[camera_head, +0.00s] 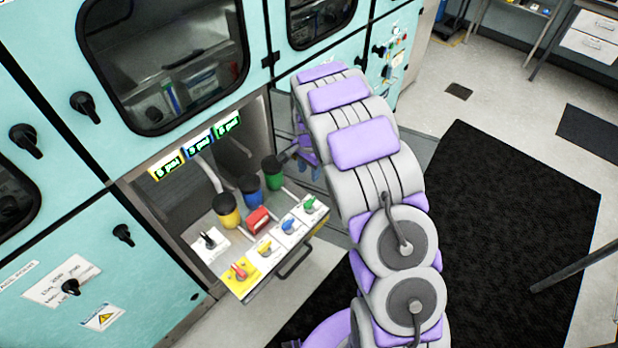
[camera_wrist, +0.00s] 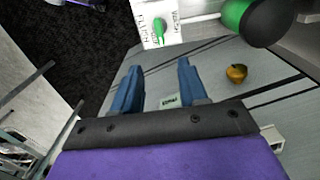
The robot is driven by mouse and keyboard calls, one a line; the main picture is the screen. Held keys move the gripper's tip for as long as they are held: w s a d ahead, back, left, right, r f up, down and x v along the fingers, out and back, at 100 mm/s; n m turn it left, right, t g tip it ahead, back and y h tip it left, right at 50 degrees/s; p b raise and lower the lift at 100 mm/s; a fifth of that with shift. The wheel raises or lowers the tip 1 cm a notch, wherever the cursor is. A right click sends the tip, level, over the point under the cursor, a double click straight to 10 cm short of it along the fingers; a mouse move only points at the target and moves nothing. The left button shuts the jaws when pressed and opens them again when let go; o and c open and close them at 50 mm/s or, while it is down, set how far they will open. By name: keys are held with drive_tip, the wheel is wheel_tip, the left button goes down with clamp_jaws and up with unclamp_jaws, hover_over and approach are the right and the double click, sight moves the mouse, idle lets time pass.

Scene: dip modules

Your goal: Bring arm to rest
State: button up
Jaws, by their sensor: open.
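My arm (camera_head: 362,145), grey with purple pads, reaches from the bottom of the head view up to the cabinet. My gripper (camera_wrist: 158,66) shows in the wrist view with its two blue fingers apart and nothing between them. In the head view the gripper is mostly hidden behind the arm, near the right side of the open bay. In the wrist view a green-handled switch (camera_wrist: 159,28) on a white plate lies beyond the fingertips. A dark cylinder with a green body (camera_wrist: 235,14) is to the right of the fingers.
A pulled-out panel (camera_head: 240,285) carries several coloured switches. Yellow (camera_head: 227,212), blue (camera_head: 251,190) and green (camera_head: 272,174) cylinders stand behind it. A small golden round object (camera_wrist: 237,73) lies right of the fingers. A black mat (camera_head: 510,230) covers open floor to the right.

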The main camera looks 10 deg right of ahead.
drive_tip(key=shift+r, duration=0.4)
drive_tip(key=s+d+r+n, duration=0.2)
drive_tip(key=s+r+n, duration=0.2)
drive_tip(key=s+r, duration=1.3)
drive_tip(key=s+a+r+n+g, duration=0.1)
drive_tip(key=s+r+n, duration=0.1)
drive_tip(key=s, duration=1)
drive_tip(key=s+a+r+n, duration=0.1)
drive_tip(key=s+n, duration=0.4)
drive_tip(key=s, duration=0.8)
drive_tip(key=shift+r+g, duration=0.4)
drive_tip(key=shift+r, duration=0.2)
